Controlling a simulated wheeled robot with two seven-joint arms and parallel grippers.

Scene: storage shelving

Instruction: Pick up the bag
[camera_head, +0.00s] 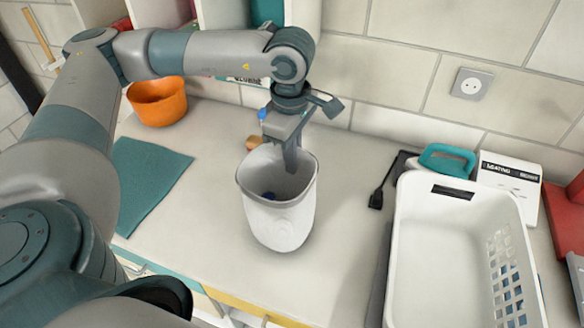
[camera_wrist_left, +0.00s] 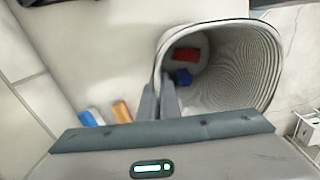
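The bag (camera_head: 280,222) is a white, open-topped, bin-like container standing upright on the counter. It also shows in the left wrist view (camera_wrist_left: 240,65), with a small red item (camera_wrist_left: 186,55) and a blue item (camera_wrist_left: 183,76) inside at its bottom. My left gripper (camera_head: 291,168) points down at the bag's far rim. In the left wrist view its two fingers (camera_wrist_left: 159,92) are close together with the rim between them, one inside and one outside. The exact contact is partly hidden. My right gripper is not in view.
An orange pot (camera_head: 158,103) and a teal mat (camera_head: 150,178) lie to the left. The tiled wall is close behind. Bare counter surrounds the bag.

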